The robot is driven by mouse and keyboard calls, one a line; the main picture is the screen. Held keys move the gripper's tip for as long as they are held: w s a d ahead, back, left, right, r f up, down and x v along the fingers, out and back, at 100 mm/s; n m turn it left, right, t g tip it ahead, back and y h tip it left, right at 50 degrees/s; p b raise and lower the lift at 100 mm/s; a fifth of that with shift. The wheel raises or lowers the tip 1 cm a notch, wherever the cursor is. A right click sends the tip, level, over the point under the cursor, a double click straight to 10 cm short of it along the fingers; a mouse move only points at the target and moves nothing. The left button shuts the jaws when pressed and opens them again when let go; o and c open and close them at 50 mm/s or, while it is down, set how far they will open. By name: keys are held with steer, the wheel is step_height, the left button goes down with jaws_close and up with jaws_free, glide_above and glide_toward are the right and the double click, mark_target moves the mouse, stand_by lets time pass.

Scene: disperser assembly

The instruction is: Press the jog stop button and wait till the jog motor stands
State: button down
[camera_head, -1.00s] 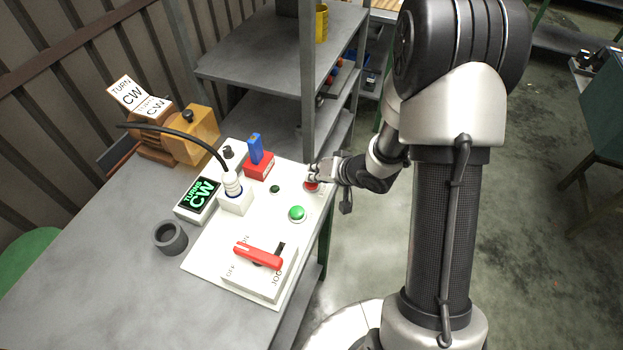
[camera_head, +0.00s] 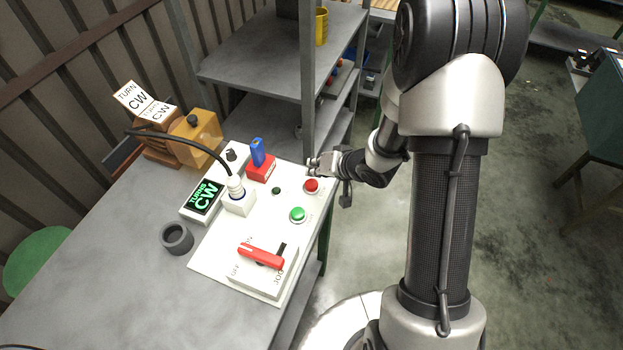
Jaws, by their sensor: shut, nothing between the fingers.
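The red button (camera_head: 311,185) sits near the right edge of the white panel (camera_head: 226,262), fully in view. My gripper (camera_head: 312,166) is shut and empty, just behind and above the red button, apart from it in the picture. A green button (camera_head: 298,215) is in front of the red one. A red switch handle (camera_head: 262,256) lies on a white box marked ON, OFF and JOG. A black display (camera_head: 204,197) reads "TURNS CW" in green. The yellow-orange housing (camera_head: 196,136), perhaps the motor, stands behind the panel; whether anything turns cannot be told.
A black cable runs from the white plug (camera_head: 236,190) to the housing. A red block with a blue handle (camera_head: 258,152) stands left of my gripper. A grey ring (camera_head: 177,238) lies on the table. A shelf post (camera_head: 308,80) rises close behind my gripper.

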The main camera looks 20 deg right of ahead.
steer(key=shift+r+p, duration=1.4)
steer(key=shift+r, duration=0.25)
step_height(320, 180, up, 8)
steer(key=h, duration=0.3)
glide_above(315, 182)
steer(key=d, duration=0.4)
steer(key=s+d+r+h, duration=0.25)
steer(key=s+r, duration=0.35)
steer(key=r, duration=0.4)
steer(key=s+a+r+n+g, duration=0.1)
steer(key=s+a+r, duration=0.1)
steer(key=s, duration=0.5)
steer(key=s+a+r+n+g, duration=0.1)
steer(key=s+a+r, duration=0.1)
steer(key=s, duration=0.5)
steer(key=s+a+r+n+g, duration=0.1)
steer(key=s+a+r, duration=0.1)
steer(key=s, duration=0.6)
steer(key=shift+a+r+y, duration=0.35)
steer(key=shift+a+y, duration=0.1)
steer(key=shift+a, duration=0.35)
